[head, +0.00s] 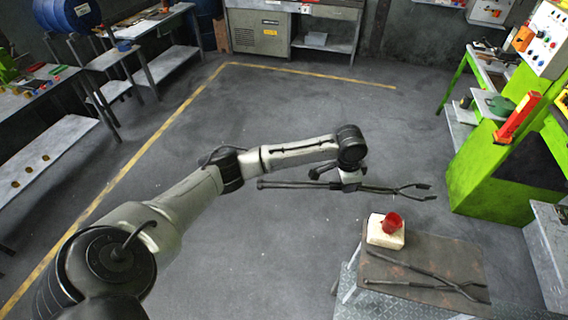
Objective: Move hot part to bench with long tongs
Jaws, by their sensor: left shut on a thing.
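My left gripper (349,184) is shut on a pair of long dark tongs (385,189), gripping them around the middle. The tongs are level above the floor, with handles to the left and open-looking jaws to the right. A small red cylindrical part (392,222) sits on a white block (386,238) on the small bench (440,248), below and to the right of the gripper. The tong jaws are apart from the red part. A second pair of dark tongs (420,285) lies on the bench. My right gripper is not in view.
A green machine (490,180) with a red bar-shaped piece (518,117) and a control panel (540,40) stands at right. Worktables (40,160) line the left side. A grey cabinet (262,35) is at the back. The middle floor is clear.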

